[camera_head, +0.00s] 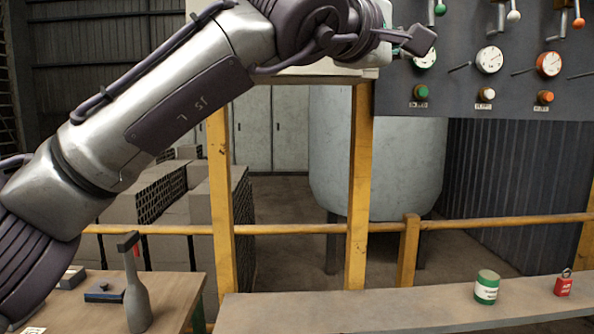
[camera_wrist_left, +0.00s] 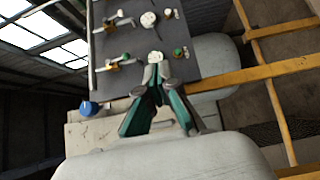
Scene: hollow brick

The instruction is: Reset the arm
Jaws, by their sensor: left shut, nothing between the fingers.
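My left arm comes in from the left of the head view and reaches across the top. My left gripper (camera_head: 420,40) is in front of the grey control panel (camera_head: 460,85), near its upper left part. In the left wrist view the left gripper (camera_wrist_left: 157,72) has its green-sided fingers brought together at the tips, with nothing held. The fingertips overlap the panel (camera_wrist_left: 150,38) in that view; I cannot tell whether they touch it. My right gripper is in neither view.
The panel carries white and orange gauges, coloured buttons and levers. Below are a yellow railing (camera_head: 300,229) and a bench (camera_head: 380,312) with a green-and-white can (camera_head: 487,288) and a red padlock (camera_head: 563,284). A wooden table (camera_head: 180,290) at lower left holds a grey bottle-shaped object (camera_head: 137,300).

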